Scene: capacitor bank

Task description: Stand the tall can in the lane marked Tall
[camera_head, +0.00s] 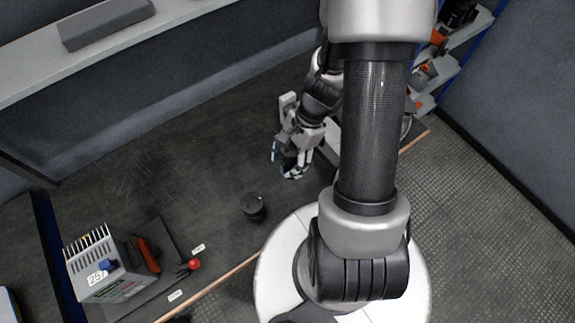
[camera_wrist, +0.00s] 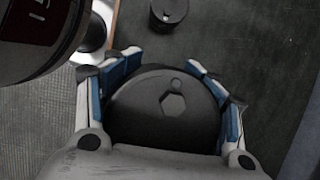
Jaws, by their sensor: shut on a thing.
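My gripper (camera_head: 291,172) is shut on a dark can (camera_head: 288,158) over the middle of the dark bench. In the wrist view, the can's round black lid (camera_wrist: 165,110), with a hexagon and a small round stud, sits between the blue-padded fingers. Its lower part is hidden, so I cannot tell its height or whether it touches the bench. A second dark can (camera_head: 254,207) stands free on the bench, left of and nearer than my gripper. Two small white labels (camera_head: 198,249) (camera_head: 175,295) lie at the lower left; their words are too small to read.
A red ball-topped part (camera_head: 194,264) is close to the labels. A shelf (camera_head: 50,62) with a grey block runs along the back left. Shelves with orange items stand at right. The bench's left middle is clear.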

